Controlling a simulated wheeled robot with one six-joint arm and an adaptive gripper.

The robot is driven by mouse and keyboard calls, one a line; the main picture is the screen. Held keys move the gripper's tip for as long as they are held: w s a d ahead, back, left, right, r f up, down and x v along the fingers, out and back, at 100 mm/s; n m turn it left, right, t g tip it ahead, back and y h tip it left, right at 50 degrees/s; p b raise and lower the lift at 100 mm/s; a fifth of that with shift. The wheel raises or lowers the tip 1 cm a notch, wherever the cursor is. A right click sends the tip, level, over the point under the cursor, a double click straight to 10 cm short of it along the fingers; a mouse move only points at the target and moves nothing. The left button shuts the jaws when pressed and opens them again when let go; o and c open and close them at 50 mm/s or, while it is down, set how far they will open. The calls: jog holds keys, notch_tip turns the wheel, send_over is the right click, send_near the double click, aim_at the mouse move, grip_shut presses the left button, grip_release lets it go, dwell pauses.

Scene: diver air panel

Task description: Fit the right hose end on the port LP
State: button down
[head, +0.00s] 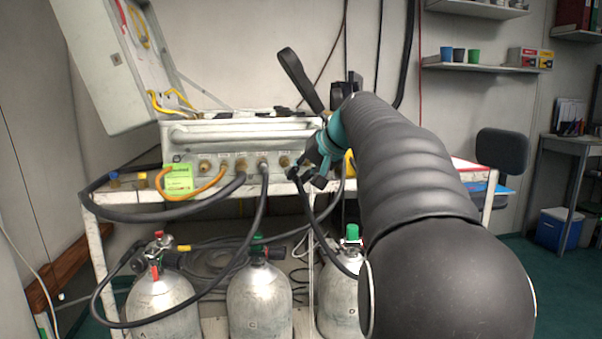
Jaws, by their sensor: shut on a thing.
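The grey air panel case (240,133) stands with its lid open on a white trolley. A row of brass ports (205,165) runs along its front; their labels are too small to read, so I cannot tell which is LP. My gripper (312,172) is at the right end of this row, shut on a hose end that it mostly hides. A black hose (306,208) hangs from there toward the right cylinder. I cannot tell whether the held end touches a port. A thick dark hose (200,215) and another black hose (262,205) reach the middle ports.
Several grey cylinders, such as the middle one (258,300), stand low on the trolley (100,250). An orange hose (210,188) loops by a green tag (178,181) at the left ports. My arm covers the trolley's right side.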

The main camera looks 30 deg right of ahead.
jog(key=w+p, duration=0.1)
jog(key=w, duration=0.1)
jog(key=w+d+p, duration=0.1)
jog(key=w, duration=0.1)
jog(key=w+p, duration=0.1)
jog(key=w, duration=0.1)
jog(key=shift+d, duration=0.35)
jog(key=shift+w+d+p, duration=0.2)
jog(key=shift+w+p, duration=0.05)
jog(key=shift+w, duration=0.35)
jog(key=shift+w+d+p, duration=0.2)
jog(key=shift+w, duration=0.4)
dwell(1.8)
jog(key=c, duration=1)
grip_release()
jog(key=shift+w, duration=0.1)
jog(key=v, duration=1.2)
jog(key=shift+r, duration=0.1)
